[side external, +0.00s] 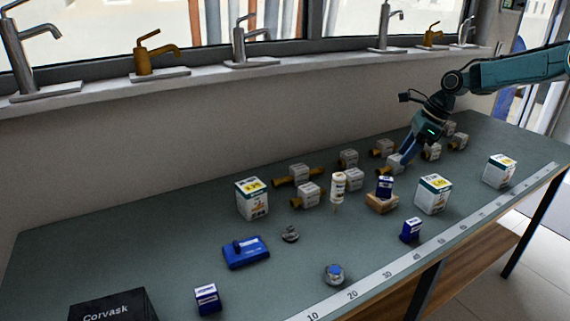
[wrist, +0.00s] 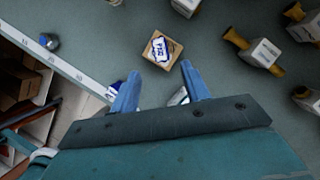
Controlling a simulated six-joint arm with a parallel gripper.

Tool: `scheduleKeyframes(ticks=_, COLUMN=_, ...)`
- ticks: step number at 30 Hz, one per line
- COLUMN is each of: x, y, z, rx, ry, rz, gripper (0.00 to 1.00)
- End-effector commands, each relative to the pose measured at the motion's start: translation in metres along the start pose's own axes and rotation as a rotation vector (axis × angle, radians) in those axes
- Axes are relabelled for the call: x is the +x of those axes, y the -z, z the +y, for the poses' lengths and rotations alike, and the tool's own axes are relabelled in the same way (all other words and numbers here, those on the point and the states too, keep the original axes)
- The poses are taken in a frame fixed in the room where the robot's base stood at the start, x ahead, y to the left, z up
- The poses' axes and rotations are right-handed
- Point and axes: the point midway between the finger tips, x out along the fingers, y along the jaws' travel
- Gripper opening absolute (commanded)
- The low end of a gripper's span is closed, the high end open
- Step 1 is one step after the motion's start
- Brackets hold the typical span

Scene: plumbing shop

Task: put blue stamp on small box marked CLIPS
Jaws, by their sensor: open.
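My gripper (side external: 397,165) is open and empty, above the far right part of the bench; its fingers (wrist: 160,74) also frame the bottom of the wrist view. A blue-and-white block (side external: 385,187) stands on a small brown box (side external: 379,203). Both show just beyond my fingertips in the wrist view, the block (wrist: 164,48) on top of the box (wrist: 150,56). Similar blue-and-white blocks stand near the front edge (side external: 411,230) and at the front left (side external: 207,299). I cannot read CLIPS on any box, nor tell which blue thing is the stamp.
A blue flat case (side external: 246,252), a round blue-topped piece (side external: 334,275) and a black Corvask box (side external: 112,308) lie on the left half. White cartons (side external: 433,195) and several brass fittings with grey tags (side external: 298,175) crowd the right and back. A ruler strip (side external: 366,285) runs along the front.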

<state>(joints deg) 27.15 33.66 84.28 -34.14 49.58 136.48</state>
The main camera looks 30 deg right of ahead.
Motion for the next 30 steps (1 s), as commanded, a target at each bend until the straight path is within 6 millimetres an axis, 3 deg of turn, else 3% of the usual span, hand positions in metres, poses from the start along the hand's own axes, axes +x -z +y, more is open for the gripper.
scheduleKeyframes(ticks=8, x=-0.006, y=-0.004, z=0.006, rx=-0.042, ry=0.007, rz=0.003, gripper=0.46)
scheduleKeyframes(ticks=14, x=-0.028, y=-0.016, z=0.030, rx=-0.209, ry=0.031, rz=0.017, gripper=0.46)
scheduleKeyframes(ticks=22, x=-0.071, y=-0.031, z=0.091, rx=-0.596, ry=0.076, rz=0.060, gripper=0.46)
scheduleKeyframes(ticks=30, x=-0.107, y=-0.029, z=0.157, rx=-1.001, ry=0.111, rz=0.118, gripper=0.46)
